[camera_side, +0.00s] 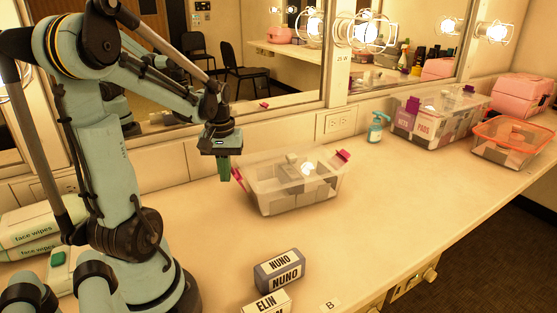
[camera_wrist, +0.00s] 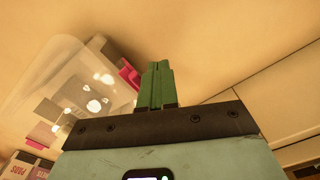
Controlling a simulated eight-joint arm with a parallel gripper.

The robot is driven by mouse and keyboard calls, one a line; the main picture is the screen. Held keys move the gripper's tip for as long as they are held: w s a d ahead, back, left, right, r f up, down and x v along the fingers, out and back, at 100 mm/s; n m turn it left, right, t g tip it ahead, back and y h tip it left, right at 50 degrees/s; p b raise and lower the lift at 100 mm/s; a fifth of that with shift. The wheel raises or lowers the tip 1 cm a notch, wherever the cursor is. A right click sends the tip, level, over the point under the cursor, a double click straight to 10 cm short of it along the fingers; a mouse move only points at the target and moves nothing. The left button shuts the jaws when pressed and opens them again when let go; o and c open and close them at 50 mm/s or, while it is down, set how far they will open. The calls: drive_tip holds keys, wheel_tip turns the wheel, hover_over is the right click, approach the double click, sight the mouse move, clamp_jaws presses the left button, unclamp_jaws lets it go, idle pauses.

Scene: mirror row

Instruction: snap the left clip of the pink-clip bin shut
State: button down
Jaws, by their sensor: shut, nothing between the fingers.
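The pink-clip bin (camera_side: 296,190) is clear, with a clear lid, and stands on the counter near the middle of the side view. Its left clip (camera_side: 238,174) is at its left end, right beside my gripper (camera_side: 225,179); I cannot tell whether it is latched. Its right clip (camera_side: 343,156) sticks up and outward. In the wrist view the bin (camera_wrist: 35,98) is at the left, and a pink clip (camera_wrist: 129,76) lies just left of my green fingers (camera_wrist: 158,66). My gripper is shut and empty, pointing down. I cannot tell whether it touches the clip.
A purple-clip bin (camera_side: 438,118), a soap bottle (camera_side: 376,128) and an orange-rimmed bin (camera_side: 508,150) stand to the right. Labelled NUNO (camera_side: 279,271) and ELIN (camera_side: 266,303) blocks lie in front. Mirrors line the back.

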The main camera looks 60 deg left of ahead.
drive_tip(key=shift+w+r, duration=0.1)
drive_tip(key=shift+w, duration=0.3)
drive_tip(key=shift+s+r, duration=0.2)
drive_tip(key=shift+r, duration=0.75)
drive_tip(key=shift+s+r, duration=0.15)
drive_tip(key=shift+r, duration=0.8)
drive_tip(key=shift+s+r, duration=0.2)
drive_tip(key=shift+r, duration=0.75)
drive_tip(key=w+d+m+t, duration=0.2)
drive_tip(key=d+m, duration=0.2)
drive_tip(key=d, duration=0.3)
drive_tip(key=w+d+m+t, duration=0.2)
drive_tip(key=d+m, duration=0.2)
drive_tip(key=d, duration=0.4)
drive_tip(key=w+d+f+m+t, duration=0.1)
drive_tip(key=w+d+m+t, duration=0.1)
drive_tip(key=d, duration=0.5)
drive_tip(key=shift+w+d+m+t, duration=0.15)
drive_tip(key=shift+w+m+t, duration=0.15)
drive_tip(key=shift+m+t, duration=0.5)
